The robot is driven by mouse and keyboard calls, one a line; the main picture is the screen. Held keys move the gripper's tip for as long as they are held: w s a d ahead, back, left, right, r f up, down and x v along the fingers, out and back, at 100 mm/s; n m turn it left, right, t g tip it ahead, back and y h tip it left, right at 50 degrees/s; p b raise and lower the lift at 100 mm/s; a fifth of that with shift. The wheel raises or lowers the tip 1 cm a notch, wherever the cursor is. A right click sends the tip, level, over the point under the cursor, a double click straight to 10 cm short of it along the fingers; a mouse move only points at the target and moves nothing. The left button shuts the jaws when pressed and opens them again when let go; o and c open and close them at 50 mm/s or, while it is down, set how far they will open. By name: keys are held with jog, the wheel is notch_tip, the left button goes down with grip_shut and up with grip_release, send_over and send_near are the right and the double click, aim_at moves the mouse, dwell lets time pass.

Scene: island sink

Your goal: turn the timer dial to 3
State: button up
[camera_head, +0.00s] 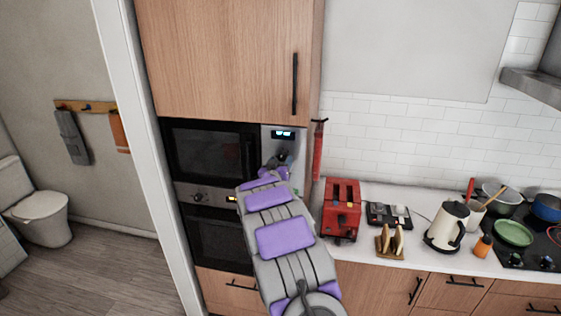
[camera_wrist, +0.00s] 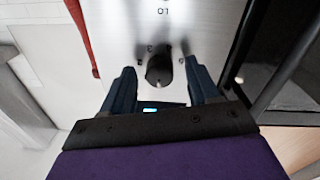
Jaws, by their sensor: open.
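The timer dial (camera_wrist: 158,71) is a dark round knob on a silver control panel (camera_wrist: 190,18). Small dark marks stand around it in the wrist view; I cannot read for certain which one it points to. My gripper (camera_wrist: 160,68) is open, with one dark finger on each side of the dial. A gap shows between each finger and the knob. A lit blue display (camera_wrist: 150,110) shows between the fingers. In the head view, my gripper (camera_head: 281,162) is at the panel, below the display (camera_head: 283,134), and the dial is mostly hidden.
A black microwave (camera_head: 210,152) is just left of the panel, with an oven (camera_head: 218,238) below. A red extinguisher (camera_head: 318,150) hangs to the right. A red toaster (camera_head: 342,208), a toast rack (camera_head: 390,242) and a kettle (camera_head: 447,228) stand on the counter.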

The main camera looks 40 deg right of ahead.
jog(key=shift+w+d, duration=0.25)
jog(key=shift+d, duration=0.1)
jog(key=shift+c, duration=0.4)
jog(key=c, duration=1)
jog(key=shift+o, duration=0.2)
